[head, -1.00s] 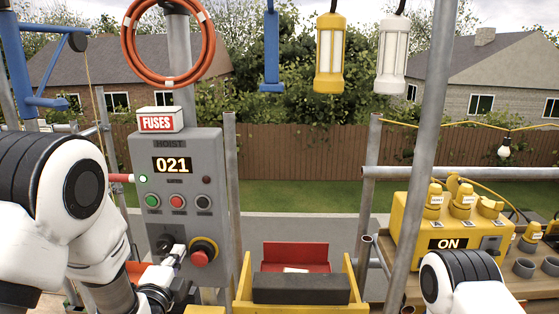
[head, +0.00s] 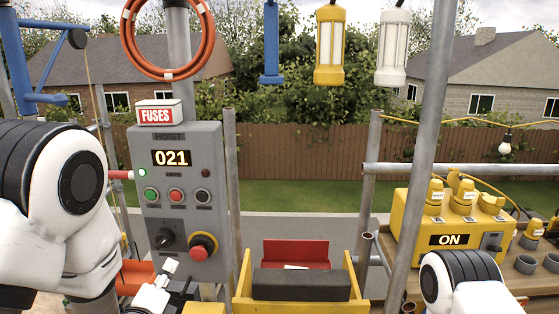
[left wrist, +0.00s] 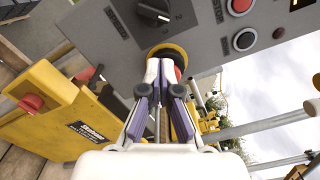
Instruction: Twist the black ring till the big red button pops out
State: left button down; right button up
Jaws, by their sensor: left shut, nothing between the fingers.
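The big red button (head: 199,252) sits at the lower right of the grey hoist panel, with a dark ring (head: 211,245) and a yellow collar (head: 205,236) around it. My left gripper (head: 169,268) is shut and empty, low in front of the panel, to the left of and below the button. In the left wrist view, the shut fingers (left wrist: 160,70) overlap the red button (left wrist: 179,73) and its yellow collar (left wrist: 168,49), hiding much of both. I cannot tell whether they touch. My right gripper is out of view; only its arm shows.
A black rotary knob (head: 165,238) is left of the button. Green (head: 151,194), red (head: 175,195) and black (head: 203,197) push buttons sit above. The panel display (head: 171,158) reads 021. A yellow carrier (head: 240,290) stands close to the right.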

aim_at(190, 233)
pick_arm(q)
jog(key=shift+w+d+p, duration=0.1)
jog(key=shift+w+p, duration=0.3)
jog(key=shift+w, duration=3.05)
jog(key=shift+d, duration=0.15)
jog(key=shift+r, duration=0.15)
jog(key=shift+d+r+b, duration=0.4)
jog(key=shift+d+r, duration=0.2)
jog(key=shift+r, duration=0.3)
jog(key=shift+r, duration=0.1)
